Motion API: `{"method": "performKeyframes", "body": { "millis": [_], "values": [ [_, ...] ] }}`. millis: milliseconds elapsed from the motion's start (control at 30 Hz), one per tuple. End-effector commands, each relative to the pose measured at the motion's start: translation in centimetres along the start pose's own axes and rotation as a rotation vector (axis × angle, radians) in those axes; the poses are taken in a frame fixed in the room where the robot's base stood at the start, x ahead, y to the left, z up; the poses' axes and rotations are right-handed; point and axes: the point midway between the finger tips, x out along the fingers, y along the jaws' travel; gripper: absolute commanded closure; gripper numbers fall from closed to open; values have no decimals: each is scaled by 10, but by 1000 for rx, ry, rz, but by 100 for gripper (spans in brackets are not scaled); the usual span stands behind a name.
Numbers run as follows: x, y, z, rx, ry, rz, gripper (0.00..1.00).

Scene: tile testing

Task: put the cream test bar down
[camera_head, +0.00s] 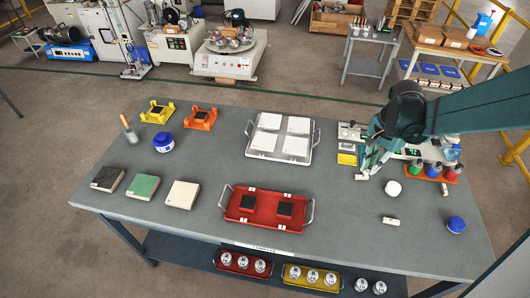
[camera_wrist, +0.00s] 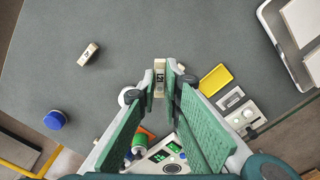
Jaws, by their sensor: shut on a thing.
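A cream test bar with dark markings is gripped between the fingertips of my gripper (camera_wrist: 160,80); the bar's end (camera_wrist: 159,66) shows in the wrist view. In the head view my gripper (camera_head: 366,168) is at the right part of the grey table, and the held bar (camera_head: 361,177) shows as a small pale piece at its tips. I cannot tell whether the bar touches the tabletop. A second cream bar (camera_head: 391,221) lies on the table nearer the front; it also shows in the wrist view (camera_wrist: 88,54).
A white round pot (camera_head: 393,187) stands close beside my gripper. A blue-lidded jar (camera_head: 456,224) is at the right, a red tray (camera_head: 246,222) with two dark tiles at front centre, and a metal tray (camera_head: 254,150) with white tiles behind. Bare table lies between the red tray and second bar.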

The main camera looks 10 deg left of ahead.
Motion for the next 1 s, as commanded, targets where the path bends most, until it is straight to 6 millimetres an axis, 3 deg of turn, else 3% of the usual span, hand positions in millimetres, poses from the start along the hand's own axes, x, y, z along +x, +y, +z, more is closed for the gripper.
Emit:
{"method": "performKeyframes", "body": {
  "millis": [567,1000],
  "values": [
    [-1,-127,72,-234,0,0,100],
    [1,-213,150,-408,0,0,100]
  ]
}}
